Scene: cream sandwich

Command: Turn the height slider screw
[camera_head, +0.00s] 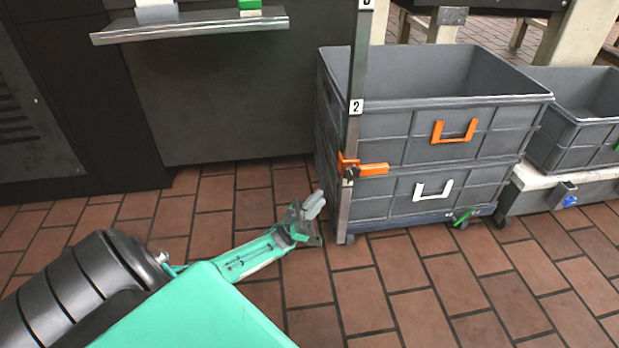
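The orange height slider (372,169) sits on an upright metal post (345,207) that carries the number labels 2 and 3, below the label 2. A dark screw knob (351,172) shows on the slider at the post. My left gripper (314,205) is low and to the left of the post, a little below the slider in the picture. It looks apart from the screw. Its light grey fingertips overlap from this angle, so I cannot tell whether they are open. My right gripper is not in view.
Stacked grey crates (395,123) with orange and white handles stand right behind the post on a wheeled base. Another grey crate (572,130) stands at the right. A metal shelf (190,27) juts out at upper left. The brick floor (330,290) in front is clear.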

